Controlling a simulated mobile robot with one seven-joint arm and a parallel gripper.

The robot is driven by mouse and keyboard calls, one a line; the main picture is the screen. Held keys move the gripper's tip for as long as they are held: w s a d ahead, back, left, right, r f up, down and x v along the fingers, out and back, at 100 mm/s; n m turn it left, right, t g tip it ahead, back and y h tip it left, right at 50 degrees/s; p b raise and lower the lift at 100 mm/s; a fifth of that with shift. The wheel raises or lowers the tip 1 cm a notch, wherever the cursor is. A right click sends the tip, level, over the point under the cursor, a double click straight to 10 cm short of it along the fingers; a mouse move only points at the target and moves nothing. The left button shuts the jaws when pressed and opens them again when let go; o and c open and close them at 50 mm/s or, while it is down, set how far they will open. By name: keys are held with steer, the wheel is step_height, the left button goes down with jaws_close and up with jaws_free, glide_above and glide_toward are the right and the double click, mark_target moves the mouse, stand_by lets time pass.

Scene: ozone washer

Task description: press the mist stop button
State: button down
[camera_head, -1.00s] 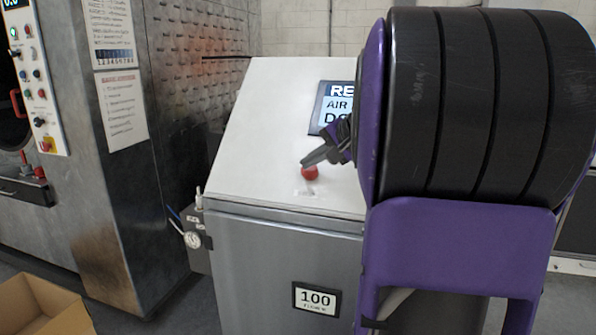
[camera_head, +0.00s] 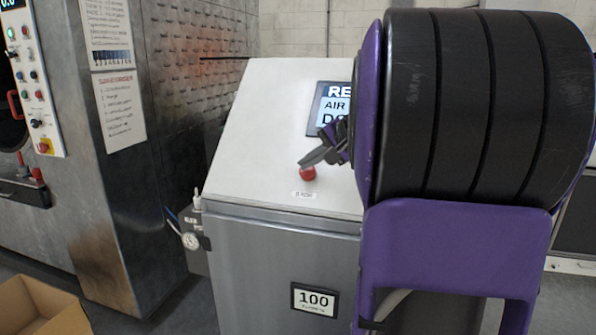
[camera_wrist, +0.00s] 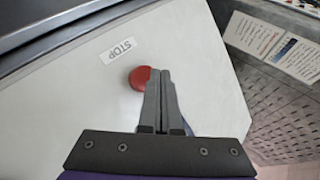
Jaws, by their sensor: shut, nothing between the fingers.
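The red round stop button (camera_head: 307,174) sits low on the sloped white panel of the grey cabinet. In the wrist view the fingertips (camera_wrist: 160,72) overlap the right edge of the red button (camera_wrist: 140,77). I cannot tell whether they touch it or hover just above it.
A display screen (camera_head: 331,108) is set in the panel above the button, partly hidden by my arm. A machine with a control strip (camera_head: 35,85) stands at the left. An open cardboard box (camera_head: 40,308) is on the floor at lower left.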

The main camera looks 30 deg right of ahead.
stand_by(0.7)
steer(key=shift+w+d+f, duration=0.25)
steer(key=shift+f, duration=0.1)
steer(key=shift+w+d+f+b, duration=0.25)
steer(key=shift+f+b, duration=0.1)
steer(key=shift+b, duration=0.15)
stand_by(0.6)
steer(key=shift+s+r, duration=0.1)
steer(key=shift+s+a+r, duration=0.4)
steer(key=shift+a+r, duration=0.1)
steer(key=shift+r, duration=0.05)
stand_by(0.4)
steer(key=s+a+r+p, duration=0.1)
steer(key=s+a+r, duration=0.1)
steer(key=r, duration=0.1)
steer(key=shift+s+a+r+p, duration=0.15)
steer(key=shift+a+r+p, duration=0.15)
steer(key=shift+p, duration=0.1)
steer(key=shift+f, duration=0.1)
stand_by(0.5)
